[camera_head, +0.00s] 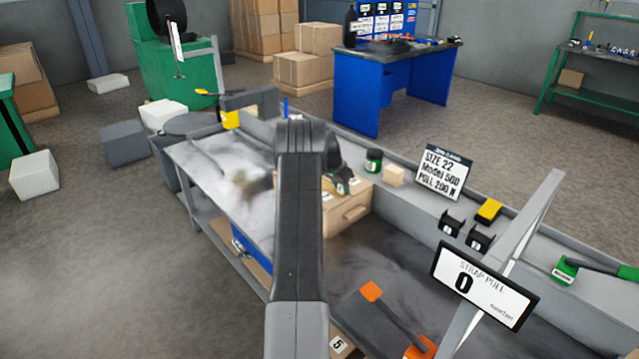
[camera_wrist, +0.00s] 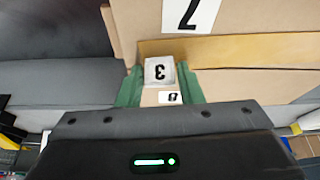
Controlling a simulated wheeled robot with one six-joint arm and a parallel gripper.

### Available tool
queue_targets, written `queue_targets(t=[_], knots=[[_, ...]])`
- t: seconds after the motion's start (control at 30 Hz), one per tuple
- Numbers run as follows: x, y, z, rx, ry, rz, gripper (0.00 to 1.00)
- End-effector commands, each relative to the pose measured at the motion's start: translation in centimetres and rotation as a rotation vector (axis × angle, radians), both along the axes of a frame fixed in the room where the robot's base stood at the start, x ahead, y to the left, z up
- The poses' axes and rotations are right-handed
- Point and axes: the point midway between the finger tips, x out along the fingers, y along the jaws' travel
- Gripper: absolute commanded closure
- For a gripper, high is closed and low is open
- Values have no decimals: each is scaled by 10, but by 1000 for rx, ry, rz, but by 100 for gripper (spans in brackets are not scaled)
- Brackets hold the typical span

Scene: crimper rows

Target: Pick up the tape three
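In the wrist view a small pale piece marked 3 (camera_wrist: 160,71) sits in the middle, just beyond my gripper's dark body. Green parts flank it closely on both sides, and they look like the fingers of my gripper (camera_wrist: 162,90). I cannot tell whether they press on it or stand a little apart. A tan part with a second small label lies just below the 3. In the head view my arm hides most of this spot. Only a green and black part with a white label shows beside the arm, above the wooden box.
The wooden drawer box (camera_head: 350,208) stands on the grey bench. A green jar (camera_head: 373,161), a tan block (camera_head: 394,175) and a sign (camera_head: 444,172) stand behind it. The strap pull display (camera_head: 485,285) and an orange-ended tool (camera_head: 395,318) are at the front right.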

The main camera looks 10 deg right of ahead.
Motion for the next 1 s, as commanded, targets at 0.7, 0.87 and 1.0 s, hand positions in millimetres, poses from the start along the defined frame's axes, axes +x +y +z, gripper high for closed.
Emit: queue_targets(t=[0.7,0.87,1.0], knots=[[1,0,51,-1,-6,-1,95],[1,0,81,0,-4,0,95],[1,0,95,0,-2,-1,95]])
